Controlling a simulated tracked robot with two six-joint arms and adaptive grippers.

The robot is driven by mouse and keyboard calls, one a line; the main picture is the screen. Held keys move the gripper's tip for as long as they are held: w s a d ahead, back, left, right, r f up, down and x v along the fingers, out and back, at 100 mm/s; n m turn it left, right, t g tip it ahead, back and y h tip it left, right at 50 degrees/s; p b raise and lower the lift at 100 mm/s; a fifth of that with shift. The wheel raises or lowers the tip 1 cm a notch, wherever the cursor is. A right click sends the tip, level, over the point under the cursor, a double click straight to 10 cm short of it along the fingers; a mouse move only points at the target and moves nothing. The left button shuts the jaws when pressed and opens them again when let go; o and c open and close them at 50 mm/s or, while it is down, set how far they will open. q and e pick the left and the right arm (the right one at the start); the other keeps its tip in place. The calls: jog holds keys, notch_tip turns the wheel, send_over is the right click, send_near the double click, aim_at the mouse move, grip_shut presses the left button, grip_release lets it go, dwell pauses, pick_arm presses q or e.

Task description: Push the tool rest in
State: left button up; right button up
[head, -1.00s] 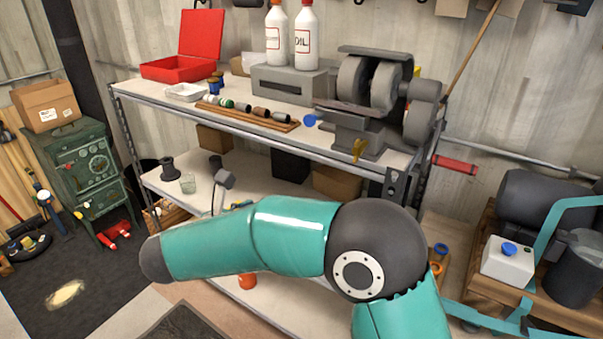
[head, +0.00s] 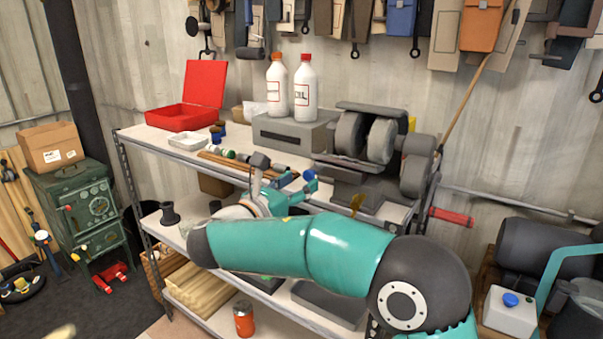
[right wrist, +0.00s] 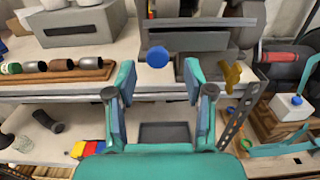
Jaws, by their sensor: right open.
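The grey bench grinder (head: 381,140) stands on the right end of the shelf top. Its flat grey tool rest (head: 343,162) sticks out at the front left, and the tool rest also shows at the top of the right wrist view (right wrist: 188,22). A blue knob (right wrist: 157,57) is in front of the tool rest. My right gripper (head: 300,187) is open and empty at the shelf's front edge. In the right wrist view, its fingers (right wrist: 159,76) are on either side of and below the knob, with no clear contact. My left gripper is out of view.
A wooden rack of small cylinders (right wrist: 62,72) lies left of the gripper. A yellow part (right wrist: 232,75) is on its right. A grey box (head: 290,133) with two white bottles stands behind. A shelf post (right wrist: 233,128) rises at the right.

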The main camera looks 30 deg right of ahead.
aim_at(308, 177)
jog(key=p+x, duration=0.1)
jog(key=x, duration=0.4)
jog(key=shift+a+f, duration=0.1)
grip_shut()
